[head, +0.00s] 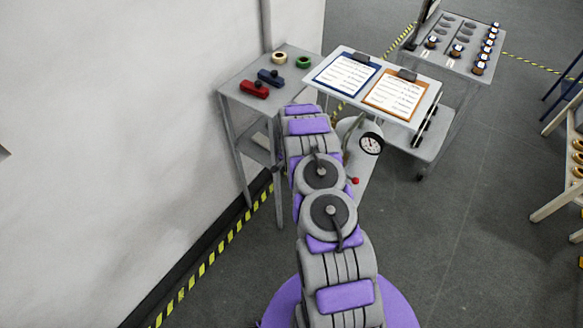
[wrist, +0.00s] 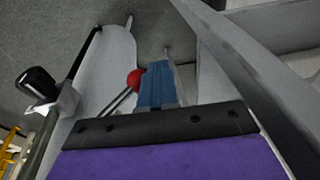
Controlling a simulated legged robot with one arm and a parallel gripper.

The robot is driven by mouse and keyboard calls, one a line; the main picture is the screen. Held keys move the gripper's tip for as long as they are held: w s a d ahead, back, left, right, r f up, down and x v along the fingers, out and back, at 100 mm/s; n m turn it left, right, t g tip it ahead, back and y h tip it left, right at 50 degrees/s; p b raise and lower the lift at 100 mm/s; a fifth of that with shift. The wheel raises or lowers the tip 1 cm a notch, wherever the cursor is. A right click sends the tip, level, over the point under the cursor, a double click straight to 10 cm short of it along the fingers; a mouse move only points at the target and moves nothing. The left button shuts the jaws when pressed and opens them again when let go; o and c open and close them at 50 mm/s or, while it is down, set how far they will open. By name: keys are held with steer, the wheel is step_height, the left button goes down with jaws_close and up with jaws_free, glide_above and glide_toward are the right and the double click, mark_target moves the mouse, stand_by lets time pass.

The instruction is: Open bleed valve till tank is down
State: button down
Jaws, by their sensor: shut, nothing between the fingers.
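A pale grey tank stands behind my arm in the head view (head: 364,172), largely hidden by it. A round pressure gauge (head: 371,144) with a white dial sits at its top; its reading is too small to tell. A small red ball knob (head: 355,180) shows beside my arm, low on the tank. In the wrist view the red knob (wrist: 134,78) sits at the end of a thin metal rod, in front of a pale rounded surface (wrist: 108,60). My gripper (wrist: 158,68), with blue fingers, is shut and empty just right of the knob. Whether they touch cannot be told.
A white cart (head: 428,104) with two clipboards stands behind the tank. A tray table (head: 462,58) is farther back. Open floor (head: 450,240) lies right.

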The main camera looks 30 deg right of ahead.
steer(key=shift+a, duration=0.1)
step_height(320, 180, up, 17)
steer(key=s+a+p, duration=0.1)
steer(key=s+p, duration=0.1)
steer(key=p, duration=0.1)
steer(key=shift+s+a, duration=0.35)
steer(key=shift+s, duration=0.05)
stand_by(0.4)
